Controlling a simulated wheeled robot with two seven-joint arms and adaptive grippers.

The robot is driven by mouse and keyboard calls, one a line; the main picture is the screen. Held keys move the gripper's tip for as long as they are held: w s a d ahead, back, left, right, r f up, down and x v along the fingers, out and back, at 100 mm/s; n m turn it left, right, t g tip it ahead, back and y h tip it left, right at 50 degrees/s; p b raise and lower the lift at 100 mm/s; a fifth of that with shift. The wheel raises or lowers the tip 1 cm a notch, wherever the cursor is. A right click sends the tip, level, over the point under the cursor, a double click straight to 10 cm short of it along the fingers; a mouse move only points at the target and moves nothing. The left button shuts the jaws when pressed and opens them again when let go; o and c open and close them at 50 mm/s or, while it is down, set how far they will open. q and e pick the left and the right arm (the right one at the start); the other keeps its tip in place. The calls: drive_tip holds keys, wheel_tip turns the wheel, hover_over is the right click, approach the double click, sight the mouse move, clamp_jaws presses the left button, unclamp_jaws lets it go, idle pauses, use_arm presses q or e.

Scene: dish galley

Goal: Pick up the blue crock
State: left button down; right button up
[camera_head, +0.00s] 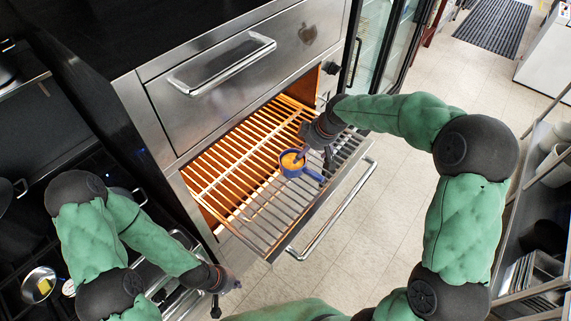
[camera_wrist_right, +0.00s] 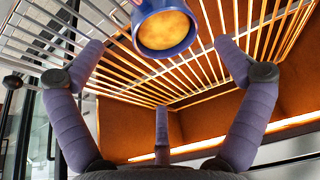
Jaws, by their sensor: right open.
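The blue crock (camera_head: 284,172) sits on the pulled-out wire rack (camera_head: 262,216) of the oven. It is round, with a handle and an orange-yellow filling. My right gripper (camera_head: 326,155) is just right of the crock, above the rack. In the right wrist view the crock (camera_wrist_right: 139,15) is at the top, partly cut off, beyond the spread fingers of my right gripper (camera_wrist_right: 160,62). The gripper is open and nothing is between its fingers. My left gripper (camera_head: 226,288) is low, near the oven's lower left front, away from the crock; its fingers are too small to read.
The oven's upper drawer (camera_head: 240,60) with its bar handle is above the rack. A front rail (camera_head: 335,208) runs along the rack's outer edge. A shelf unit (camera_head: 535,215) stands at right. The tiled floor between is clear.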

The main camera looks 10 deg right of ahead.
hover_over(303, 170)
drive_tip(key=w, duration=0.1)
wheel_tip(303, 170, down, 4)
drive_tip(key=shift+w+d+f, duration=0.1)
drive_tip(key=shift+w, duration=0.05)
drive_tip(key=shift+a+p+x, duration=0.2)
drive_tip(key=shift+p+x, duration=0.35)
drive_tip(key=shift+x, duration=2.3)
drive_tip(key=shift+w, duration=0.15)
